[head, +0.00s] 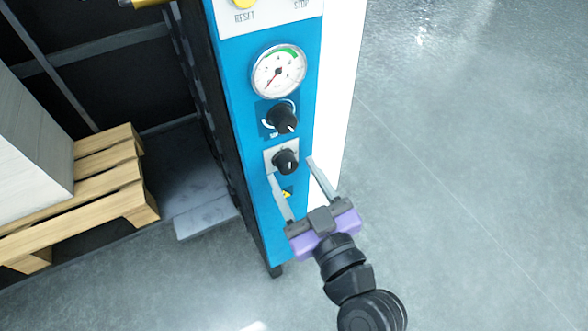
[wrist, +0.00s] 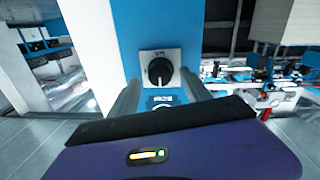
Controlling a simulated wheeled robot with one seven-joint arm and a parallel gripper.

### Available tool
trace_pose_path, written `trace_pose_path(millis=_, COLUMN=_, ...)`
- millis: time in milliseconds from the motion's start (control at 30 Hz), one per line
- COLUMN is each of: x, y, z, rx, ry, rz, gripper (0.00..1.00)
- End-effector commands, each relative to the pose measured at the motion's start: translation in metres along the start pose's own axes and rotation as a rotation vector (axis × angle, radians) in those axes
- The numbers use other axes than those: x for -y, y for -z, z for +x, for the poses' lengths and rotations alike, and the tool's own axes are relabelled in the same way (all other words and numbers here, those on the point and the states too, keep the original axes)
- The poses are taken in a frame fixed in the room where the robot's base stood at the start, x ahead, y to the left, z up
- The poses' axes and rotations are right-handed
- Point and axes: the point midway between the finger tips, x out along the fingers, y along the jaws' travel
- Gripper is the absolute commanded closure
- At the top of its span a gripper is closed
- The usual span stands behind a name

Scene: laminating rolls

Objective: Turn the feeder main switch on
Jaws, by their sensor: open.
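The blue feeder panel (head: 238,115) stands upright in the head view. Its lower black rotary switch (head: 286,161) sits on a pale square plate, with a yellow warning label below it. In the wrist view the switch (wrist: 160,71) is centred ahead on its white plate, its white pointer line pointing down. My gripper (head: 293,168) is open, with its two fingers reaching toward the panel just below the switch. In the wrist view the fingers (wrist: 163,92) lie to the left and right of the switch's lower side. I cannot tell whether either finger touches it; nothing is held.
Above the switch are another black knob (head: 282,119) on a blue plate and a round pressure gauge (head: 279,71). A yellow reset button (head: 243,3) is at the top. A wooden pallet (head: 100,190) with a pale stack is at left. The grey floor (head: 460,170) at right is clear.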

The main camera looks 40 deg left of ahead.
Motion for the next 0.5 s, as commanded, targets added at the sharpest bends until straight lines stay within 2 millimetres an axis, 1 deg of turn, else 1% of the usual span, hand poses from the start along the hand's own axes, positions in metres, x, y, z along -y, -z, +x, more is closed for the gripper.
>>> trace_pose_path(millis=33, x=0.0004, y=0.0004, z=0.0048, rx=0.001, ry=0.001, rz=0.000, gripper=0.44)
trace_pose_path(millis=133, x=0.0003, y=0.0003, z=0.0103, rx=0.000, ry=0.001, rz=-0.001, gripper=0.44)
trace_pose_path(millis=400, x=0.0004, y=-0.0004, z=0.0120, rx=0.001, ry=0.000, rz=0.000, gripper=0.44)
trace_pose_path(millis=433, x=0.0004, y=-0.0004, z=0.0119, rx=0.001, ry=0.000, rz=0.000, gripper=0.45)
trace_pose_path(millis=500, x=0.0003, y=-0.0004, z=0.0119, rx=0.001, ry=0.000, rz=0.000, gripper=0.59)
